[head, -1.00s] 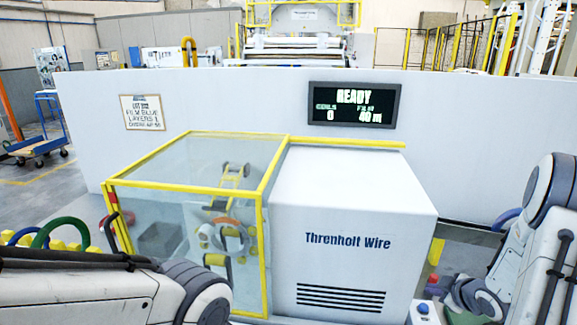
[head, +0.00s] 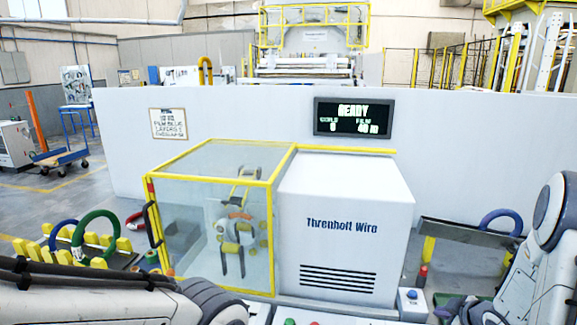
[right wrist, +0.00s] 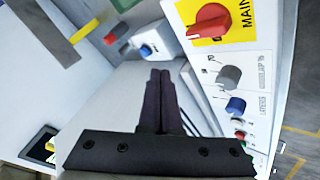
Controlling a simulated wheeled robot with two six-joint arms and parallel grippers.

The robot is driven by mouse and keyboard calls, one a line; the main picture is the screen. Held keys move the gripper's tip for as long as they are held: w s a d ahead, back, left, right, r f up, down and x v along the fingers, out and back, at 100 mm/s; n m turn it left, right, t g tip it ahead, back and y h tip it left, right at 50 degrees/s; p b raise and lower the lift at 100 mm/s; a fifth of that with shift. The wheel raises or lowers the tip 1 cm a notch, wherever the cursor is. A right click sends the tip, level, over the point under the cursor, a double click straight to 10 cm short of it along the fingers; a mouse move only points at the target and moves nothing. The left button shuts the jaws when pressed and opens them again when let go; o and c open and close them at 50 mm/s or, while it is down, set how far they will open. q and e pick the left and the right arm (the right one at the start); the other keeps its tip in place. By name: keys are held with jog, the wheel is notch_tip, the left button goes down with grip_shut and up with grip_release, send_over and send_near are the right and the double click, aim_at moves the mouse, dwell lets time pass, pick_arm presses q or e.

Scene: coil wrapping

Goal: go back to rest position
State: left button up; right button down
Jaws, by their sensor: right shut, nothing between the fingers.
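My right gripper (right wrist: 160,78) is shut and empty, its two dark fingers together in the right wrist view. Behind the fingers are a pale surface and a control panel (right wrist: 255,62) on the right, with no visible contact. In the head view my right arm comes in at the right edge, and its gripper end is low and partly cut off by the bottom edge. My left arm crosses the bottom left of the head view; its gripper is not in view.
The wrapping machine (head: 345,190) stands ahead with a closed-looking, yellow-framed clear guard (head: 190,235). A small blue-button box (head: 411,304) is beside it. A rack at left holds a green coil (head: 97,222); a blue coil (head: 503,213) is at right. A red main switch (right wrist: 208,24) is near the right gripper.

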jog(key=s+a+r+g, duration=0.1)
jog(key=a+r, duration=0.2)
jog(key=a, duration=0.5)
jog(key=s+a+r+m+g, duration=0.1)
jog(key=a+r, duration=0.2)
jog(key=a, duration=0.4)
jog(key=s+a+r+g, duration=0.1)
jog(key=a+r, duration=0.2)
jog(key=a, duration=0.5)
jog(key=s+a+r+g, duration=0.1)
jog(key=s+a, duration=0.3)
jog(key=s, duration=0.4)
jog(key=s+a+r+g, duration=0.1)
jog(key=s+a+g, duration=0.2)
jog(key=s+a, duration=0.2)
jog(key=s+a+r+g+y, duration=0.1)
jog(key=s+a, duration=0.3)
jog(key=s, duration=0.7)
jog(key=shift+a+r+g, duration=0.4)
jog(key=shift+r+g, duration=0.1)
jog(key=shift+r, duration=0.05)
